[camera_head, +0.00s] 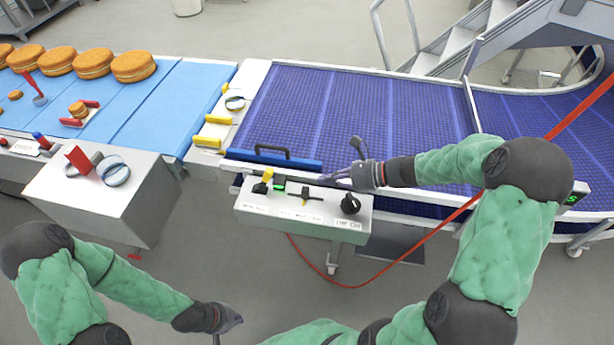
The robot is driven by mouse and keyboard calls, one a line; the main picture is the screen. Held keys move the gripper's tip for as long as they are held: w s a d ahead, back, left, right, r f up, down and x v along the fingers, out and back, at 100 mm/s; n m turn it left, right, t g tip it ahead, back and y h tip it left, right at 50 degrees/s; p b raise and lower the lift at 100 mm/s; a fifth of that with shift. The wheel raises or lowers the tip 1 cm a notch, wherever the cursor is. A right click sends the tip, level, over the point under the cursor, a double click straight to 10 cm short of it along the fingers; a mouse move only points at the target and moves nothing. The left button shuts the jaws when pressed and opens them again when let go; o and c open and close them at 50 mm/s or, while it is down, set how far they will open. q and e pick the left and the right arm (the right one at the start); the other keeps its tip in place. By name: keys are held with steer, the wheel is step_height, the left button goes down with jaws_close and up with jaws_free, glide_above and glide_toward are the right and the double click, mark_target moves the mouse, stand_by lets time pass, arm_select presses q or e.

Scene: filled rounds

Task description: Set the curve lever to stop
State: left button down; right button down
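A grey control box (270,217) stands at the front edge of the blue conveyor. On its top are a yellow-handled lever (262,184) beside a green part, a black lever in a slot (305,193), and a round black knob (350,204). The labels are too small to read, so I cannot tell which control is the curve lever or its setting. My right gripper (338,161) is above the back right part of the box, fingers spread and empty, apart from the levers as far as I can see. My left gripper (229,331) is open and empty, low over the floor.
The blue mesh conveyor (340,105) curves away at the right (545,115). A blue bar with a black handle (275,158) lies along its near edge. Another grey box (105,195) and a light blue belt (150,105) with round cakes (133,66) are left. A red cable (350,286) hangs below.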

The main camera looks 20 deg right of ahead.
mark_target(265, 181)
steer(key=b+x, duration=0.2)
steer(key=x, duration=0.7)
steer(key=shift+a+f+b, duration=0.1)
steer(key=shift+f+b, duration=0.05)
steer(key=shift+b, duration=0.2)
steer(key=shift+w+a+r, duration=0.35)
steer(key=shift+w+a, duration=0.05)
steer(key=shift+a, duration=0.2)
steer(key=shift+w+a+r, duration=0.35)
steer(key=shift+w+a, duration=0.05)
steer(key=shift+a, duration=0.2)
steer(key=shift+w+a+r+b, duration=0.2)
steer(key=shift+w+a+b, duration=0.05)
steer(key=shift+b, duration=0.05)
